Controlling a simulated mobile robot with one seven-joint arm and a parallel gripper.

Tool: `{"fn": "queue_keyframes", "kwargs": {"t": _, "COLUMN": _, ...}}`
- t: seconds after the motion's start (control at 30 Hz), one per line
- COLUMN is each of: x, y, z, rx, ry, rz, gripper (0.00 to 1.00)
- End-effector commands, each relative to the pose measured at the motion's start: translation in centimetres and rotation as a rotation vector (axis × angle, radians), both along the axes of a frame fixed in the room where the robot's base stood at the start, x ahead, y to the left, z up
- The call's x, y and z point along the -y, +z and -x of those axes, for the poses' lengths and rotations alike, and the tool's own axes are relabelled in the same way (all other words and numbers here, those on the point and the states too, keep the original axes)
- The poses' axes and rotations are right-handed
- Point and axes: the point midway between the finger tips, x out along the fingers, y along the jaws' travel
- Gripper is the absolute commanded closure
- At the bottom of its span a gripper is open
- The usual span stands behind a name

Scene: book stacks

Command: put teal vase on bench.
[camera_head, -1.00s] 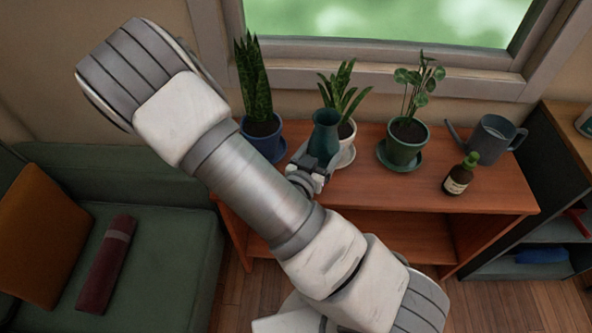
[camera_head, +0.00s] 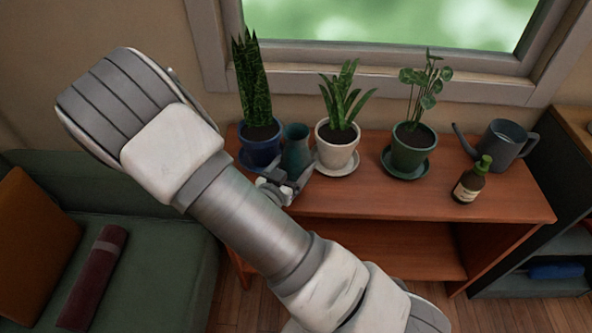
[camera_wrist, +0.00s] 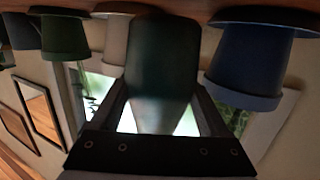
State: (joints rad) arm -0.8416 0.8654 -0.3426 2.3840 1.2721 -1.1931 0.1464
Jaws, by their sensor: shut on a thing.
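The teal vase (camera_head: 297,148) stands upright between the blue pot and the white pot at the left part of the wooden bench (camera_head: 400,194). My gripper (camera_head: 284,187) is shut on the vase from the front. In the wrist view, which is upside down, the vase (camera_wrist: 162,60) fills the middle between my gripper's two fingers (camera_wrist: 160,100). Its base is close to the bench top there; I cannot tell whether it touches. The lower part of the vase is partly hidden by my gripper in the head view.
A blue pot (camera_head: 261,152) is close left of the vase, and a white pot (camera_head: 337,150) on a saucer is close right. A green pot (camera_head: 411,155), a brown bottle (camera_head: 470,182) and a grey watering can (camera_head: 497,145) stand further right. The bench's front middle is clear.

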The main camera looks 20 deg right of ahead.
Motion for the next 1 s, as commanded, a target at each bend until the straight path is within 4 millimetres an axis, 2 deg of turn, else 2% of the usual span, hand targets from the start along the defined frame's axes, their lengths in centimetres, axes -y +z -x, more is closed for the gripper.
{"fn": "queue_keyframes", "kwargs": {"t": 0.03, "x": 0.1, "y": -1.2, "z": 0.0, "rx": 0.0, "ry": -0.001, "rz": 0.003, "gripper": 1.0}}
{"fn": "queue_keyframes", "kwargs": {"t": 0.1, "x": 0.0, "y": -1.9, "z": 0.0, "rx": 0.002, "ry": -0.001, "rz": 0.002, "gripper": 1.0}}
{"fn": "queue_keyframes", "kwargs": {"t": 0.5, "x": 0.0, "y": -2.4, "z": 0.0, "rx": 0.002, "ry": 0.0, "rz": 0.001, "gripper": 1.0}}
{"fn": "queue_keyframes", "kwargs": {"t": 0.53, "x": 0.0, "y": -2.4, "z": 0.0, "rx": 0.001, "ry": 0.0, "rz": -0.001, "gripper": 0.2}}
{"fn": "queue_keyframes", "kwargs": {"t": 0.63, "x": 0.0, "y": -2.3, "z": 0.0, "rx": 0.001, "ry": 0.0, "rz": -0.001, "gripper": 0.02}}
{"fn": "queue_keyframes", "kwargs": {"t": 0.67, "x": 0.0, "y": -2.3, "z": 0.0, "rx": 0.001, "ry": 0.0, "rz": -0.001, "gripper": 0.0}}
{"fn": "queue_keyframes", "kwargs": {"t": 1.0, "x": -0.1, "y": -1.8, "z": 0.1, "rx": 0.001, "ry": 0.002, "rz": -0.001, "gripper": 0.0}}
